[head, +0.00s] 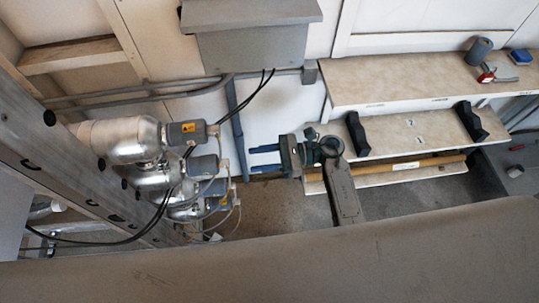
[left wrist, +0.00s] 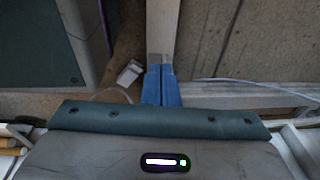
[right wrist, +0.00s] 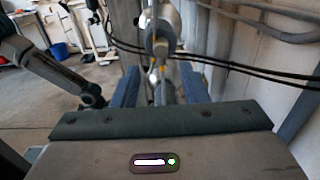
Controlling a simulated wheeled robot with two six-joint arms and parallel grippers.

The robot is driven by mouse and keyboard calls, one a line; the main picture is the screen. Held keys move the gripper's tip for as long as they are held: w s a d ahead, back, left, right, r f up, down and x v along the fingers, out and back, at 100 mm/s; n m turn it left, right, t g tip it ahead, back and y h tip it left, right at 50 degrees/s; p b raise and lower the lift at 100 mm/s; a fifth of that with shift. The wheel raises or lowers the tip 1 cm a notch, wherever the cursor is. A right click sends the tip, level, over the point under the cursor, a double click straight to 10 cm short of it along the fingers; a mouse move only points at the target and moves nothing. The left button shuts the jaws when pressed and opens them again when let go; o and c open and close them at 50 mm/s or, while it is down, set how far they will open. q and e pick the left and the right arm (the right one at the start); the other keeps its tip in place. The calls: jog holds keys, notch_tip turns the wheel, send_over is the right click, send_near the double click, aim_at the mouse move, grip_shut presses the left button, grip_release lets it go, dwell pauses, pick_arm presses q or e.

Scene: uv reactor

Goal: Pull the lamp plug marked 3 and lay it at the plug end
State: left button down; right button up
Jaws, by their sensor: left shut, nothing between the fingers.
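Several silver lamp housings (head: 135,140) stand in a column at the left of the head view. They end in grey plugs (head: 187,133) with orange labels and cables; I cannot read any number, so I cannot tell which is 3. My right gripper (head: 252,160) is open and empty, its blue fingers pointing left towards the plugs, apart from them. In the right wrist view a round grey lamp part (right wrist: 160,38) shows beyond and between the open fingers (right wrist: 160,88). My left gripper (left wrist: 161,85) shows only in the left wrist view, shut and empty, near a small white piece (left wrist: 130,72) on a cable.
Two black cradles (head: 357,133) (head: 472,121) stand on a lower shelf (head: 415,130) at the right. A grey cylinder (head: 478,50), a red tool (head: 487,75) and a blue item (head: 521,57) lie on the upper shelf. Black cables (head: 255,92) hang from a grey wall box (head: 255,50).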

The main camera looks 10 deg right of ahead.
aim_at(225, 165)
pick_arm(q)
jog(key=shift+w+d+r+b, duration=0.15)
jog(key=shift+w+r+b, duration=0.35)
jog(key=shift+w+r, duration=0.3)
pick_arm(e)
jog(key=a, duration=0.8)
pick_arm(q)
jog(key=shift+w+f, duration=0.1)
pick_arm(e)
grip_shut()
jog(key=shift+d, duration=0.15)
jog(key=shift+d, duration=0.1)
